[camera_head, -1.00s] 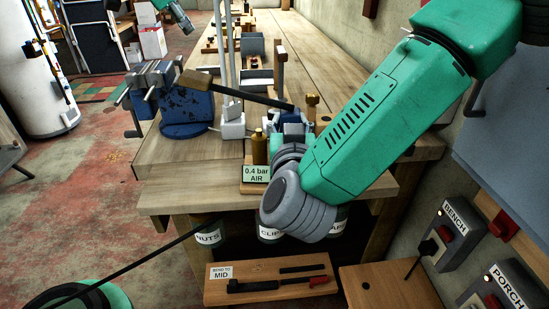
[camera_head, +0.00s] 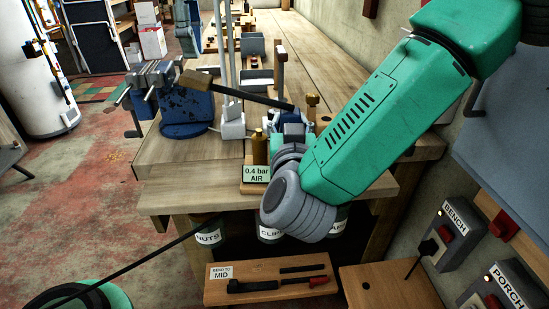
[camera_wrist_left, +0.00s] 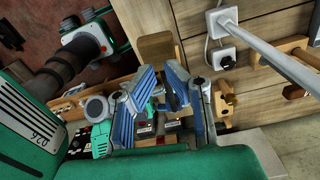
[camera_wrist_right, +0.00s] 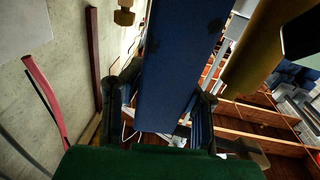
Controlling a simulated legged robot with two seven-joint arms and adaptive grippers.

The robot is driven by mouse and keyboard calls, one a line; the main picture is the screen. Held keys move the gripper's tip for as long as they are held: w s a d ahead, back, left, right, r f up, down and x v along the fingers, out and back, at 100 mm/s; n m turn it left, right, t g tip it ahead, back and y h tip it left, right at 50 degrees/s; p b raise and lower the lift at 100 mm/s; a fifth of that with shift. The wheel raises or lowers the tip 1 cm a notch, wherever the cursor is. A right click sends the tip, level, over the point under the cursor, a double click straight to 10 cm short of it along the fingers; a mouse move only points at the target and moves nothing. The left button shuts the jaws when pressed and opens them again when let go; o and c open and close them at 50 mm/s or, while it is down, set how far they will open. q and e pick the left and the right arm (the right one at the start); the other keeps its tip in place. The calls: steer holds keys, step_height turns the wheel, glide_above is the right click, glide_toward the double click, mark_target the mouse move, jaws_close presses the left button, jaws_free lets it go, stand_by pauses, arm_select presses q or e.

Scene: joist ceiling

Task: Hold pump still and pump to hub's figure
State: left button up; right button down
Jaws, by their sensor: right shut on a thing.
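In the right wrist view my right gripper (camera_wrist_right: 158,92) is shut on a dark blue body with black worn patches, seemingly the pump (camera_wrist_right: 182,50). In the head view the pump (camera_head: 293,117) is small and partly hidden by my right wrist. A dark lever (camera_head: 245,97) runs left from it to a wooden end (camera_head: 195,80).
A blue vise (camera_head: 187,112) stands on the bench, left of the pump. White bases with upright poles (camera_head: 232,124) stand near the lever. Labelled jars (camera_head: 208,233) hang under the bench edge. A "BEND TO MID" board (camera_head: 268,287) lies lower. Switch boxes (camera_head: 455,235) are at right.

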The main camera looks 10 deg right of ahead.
arm_select(q)
steer(key=shift+f, duration=1)
steer(key=shift+f, duration=3.2)
steer(key=shift+r, duration=3.3)
steer(key=shift+f, duration=3.35)
steer(key=shift+r, duration=3.4)
